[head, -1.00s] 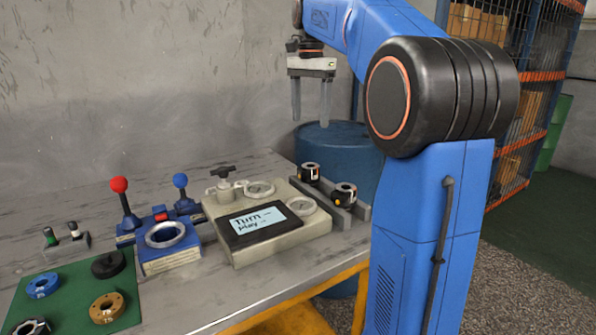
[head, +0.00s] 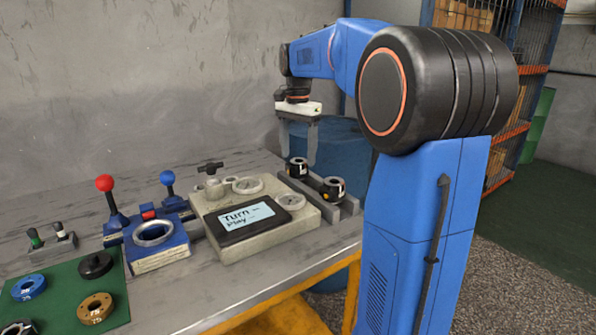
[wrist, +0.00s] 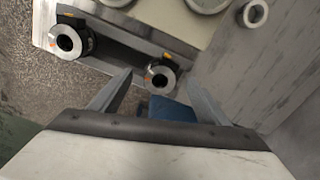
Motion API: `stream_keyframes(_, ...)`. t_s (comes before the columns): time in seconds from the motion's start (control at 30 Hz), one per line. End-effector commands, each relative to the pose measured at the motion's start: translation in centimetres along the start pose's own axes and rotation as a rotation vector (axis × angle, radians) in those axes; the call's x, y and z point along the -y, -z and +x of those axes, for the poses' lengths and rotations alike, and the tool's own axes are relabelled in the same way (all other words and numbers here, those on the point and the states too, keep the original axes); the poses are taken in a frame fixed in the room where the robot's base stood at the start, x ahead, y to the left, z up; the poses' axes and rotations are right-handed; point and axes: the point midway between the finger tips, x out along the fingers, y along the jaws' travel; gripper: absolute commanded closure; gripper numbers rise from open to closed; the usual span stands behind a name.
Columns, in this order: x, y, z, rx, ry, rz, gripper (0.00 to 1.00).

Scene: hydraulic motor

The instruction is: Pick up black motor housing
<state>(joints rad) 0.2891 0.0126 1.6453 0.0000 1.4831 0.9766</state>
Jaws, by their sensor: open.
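Two black cylindrical housings with pale ring-shaped tops stand in a grey rack at the right of the table. The rear one (head: 297,168) is beneath my gripper, and the front one (head: 333,189) is to its right. My gripper (head: 299,160) is open and empty, pointing down close above the rear housing. In the wrist view, one housing (wrist: 159,78) shows between the fingertips of my gripper (wrist: 160,80). The other housing (wrist: 68,42) is at upper left, outside the fingers. I cannot tell which housing the task means.
A grey station with a screen (head: 246,216) is left of the rack (head: 348,205). A blue fixture (head: 158,252) and red and blue knobbed levers stand further left. A green mat (head: 62,282) holds several round parts. A blue barrel (head: 345,150) is behind the table.

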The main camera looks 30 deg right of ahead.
Motion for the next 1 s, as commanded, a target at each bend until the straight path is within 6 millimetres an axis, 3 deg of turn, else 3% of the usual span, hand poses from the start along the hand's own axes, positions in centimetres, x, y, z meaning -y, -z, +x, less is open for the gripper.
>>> stream_keyframes(0.3,0.1,0.3,4.0,0.001,-0.002,0.000,0.31)
stream_keyframes(0.6,0.1,0.4,4.5,0.000,-0.001,0.000,0.31)
stream_keyframes(0.63,0.1,0.4,4.5,0.000,-0.001,0.000,0.33)
stream_keyframes(0.9,0.1,0.4,4.4,0.000,0.001,0.000,0.94)
stream_keyframes(1.0,0.1,0.4,4.4,0.000,0.001,0.000,0.94)
